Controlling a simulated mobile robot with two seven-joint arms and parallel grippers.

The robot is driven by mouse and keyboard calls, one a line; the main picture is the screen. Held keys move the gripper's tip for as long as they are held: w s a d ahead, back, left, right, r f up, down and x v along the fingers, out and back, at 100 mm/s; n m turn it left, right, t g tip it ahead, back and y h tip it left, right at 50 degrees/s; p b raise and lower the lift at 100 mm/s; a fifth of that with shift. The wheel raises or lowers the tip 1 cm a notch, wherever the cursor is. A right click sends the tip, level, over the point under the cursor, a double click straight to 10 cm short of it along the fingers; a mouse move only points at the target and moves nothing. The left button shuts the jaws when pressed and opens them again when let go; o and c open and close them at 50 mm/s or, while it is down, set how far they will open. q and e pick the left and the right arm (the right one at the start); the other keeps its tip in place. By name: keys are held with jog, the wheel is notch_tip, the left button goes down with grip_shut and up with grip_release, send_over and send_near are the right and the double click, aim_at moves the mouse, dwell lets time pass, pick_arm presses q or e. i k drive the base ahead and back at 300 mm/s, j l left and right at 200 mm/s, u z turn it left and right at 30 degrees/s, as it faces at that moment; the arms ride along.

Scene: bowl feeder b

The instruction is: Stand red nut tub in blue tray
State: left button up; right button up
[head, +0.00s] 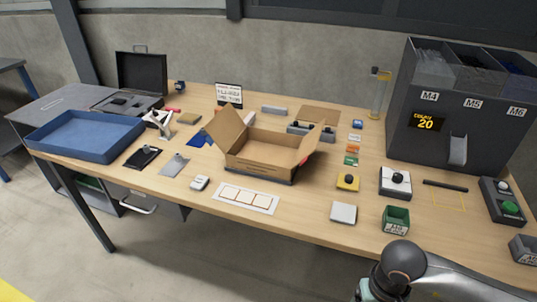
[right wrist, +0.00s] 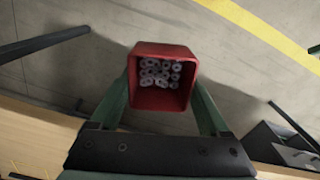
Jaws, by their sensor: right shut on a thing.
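The red nut tub (right wrist: 160,52) shows in the right wrist view. It is square and open-topped, with several grey nuts inside. My right gripper (right wrist: 162,84) is shut on it, with one green finger on each side. The floor shows behind the tub, so it is held out past the table's edge. The tub and the right fingers are not in the head view. The blue tray (head: 82,132) lies at the left end of the table in the head view and looks empty. My left gripper is in neither view.
An open cardboard box (head: 265,153) stands mid-table. A black case (head: 141,77) is behind the tray. A black pad (head: 143,158) and grey plate (head: 174,166) lie right of the tray. A green tub (head: 396,219) and a large dark dispenser (head: 420,150) are at right.

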aim_at(88, 139)
jog(key=i+j, duration=0.1)
jog(key=j, duration=0.4)
jog(key=i+j+u, duration=0.1)
jog(key=j, duration=0.4)
jog(key=i+j, duration=0.15)
jog(key=j, duration=0.35)
jog(key=i+j+u, duration=0.1)
jog(key=j, duration=0.4)
jog(key=i+j, duration=0.2)
jog(key=j, duration=0.3)
jog(key=i+j+u, duration=0.1)
jog(key=j, duration=0.4)
jog(key=i+j, duration=0.2)
jog(key=j, duration=0.25)
jog(key=i+j+u, duration=0.1)
jog(key=j, duration=0.4)
jog(key=i, duration=0.05)
